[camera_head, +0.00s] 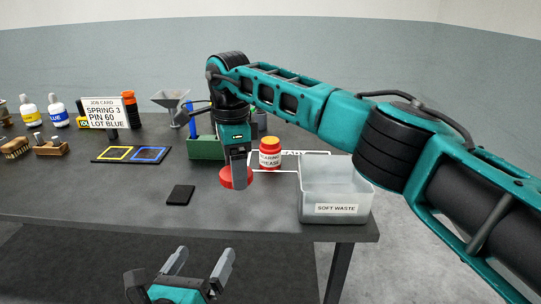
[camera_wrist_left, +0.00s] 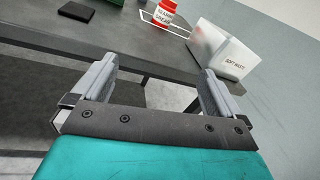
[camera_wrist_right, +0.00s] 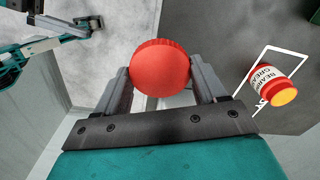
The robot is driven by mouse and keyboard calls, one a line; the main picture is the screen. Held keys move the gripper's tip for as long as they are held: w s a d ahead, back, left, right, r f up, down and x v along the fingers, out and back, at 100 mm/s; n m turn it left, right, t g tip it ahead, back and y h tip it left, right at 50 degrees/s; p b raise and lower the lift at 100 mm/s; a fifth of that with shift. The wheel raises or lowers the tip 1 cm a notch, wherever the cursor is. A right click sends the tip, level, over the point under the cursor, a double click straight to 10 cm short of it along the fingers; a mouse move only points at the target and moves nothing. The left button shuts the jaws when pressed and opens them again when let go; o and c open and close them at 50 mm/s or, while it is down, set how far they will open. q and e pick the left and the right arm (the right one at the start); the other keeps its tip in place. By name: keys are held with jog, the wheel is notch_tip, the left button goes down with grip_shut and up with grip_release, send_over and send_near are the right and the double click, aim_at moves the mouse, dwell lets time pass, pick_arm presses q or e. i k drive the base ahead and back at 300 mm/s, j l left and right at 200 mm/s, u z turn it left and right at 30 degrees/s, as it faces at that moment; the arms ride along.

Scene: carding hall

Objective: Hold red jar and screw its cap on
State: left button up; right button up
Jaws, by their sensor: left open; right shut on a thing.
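The red jar (camera_head: 270,158), with a white label, stands upright and uncapped on the table inside a white outline. Its orange-yellow open top shows in the right wrist view (camera_wrist_right: 286,96), and part of it shows in the left wrist view (camera_wrist_left: 164,14). My right gripper (camera_head: 239,184) is shut on the round red cap (camera_wrist_right: 160,66), held to the left of the jar and apart from it. The cap also shows in the head view (camera_head: 225,179), partly behind a finger. My left gripper (camera_head: 201,258) is open and empty, in front of the table's front edge.
A translucent soft waste bin (camera_head: 335,195) stands right of the jar near the table edge. A green box (camera_head: 205,148) is behind the cap. A black pad (camera_head: 181,195) lies to the left. Bottles, a job card (camera_head: 103,112) and a funnel (camera_head: 170,98) stand farther back.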

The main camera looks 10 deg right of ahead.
aim_at(269, 148)
jog(key=i+l, duration=0.3)
jog(key=i, duration=0.15)
jog(key=i+l, duration=0.3)
jog(key=i, duration=0.15)
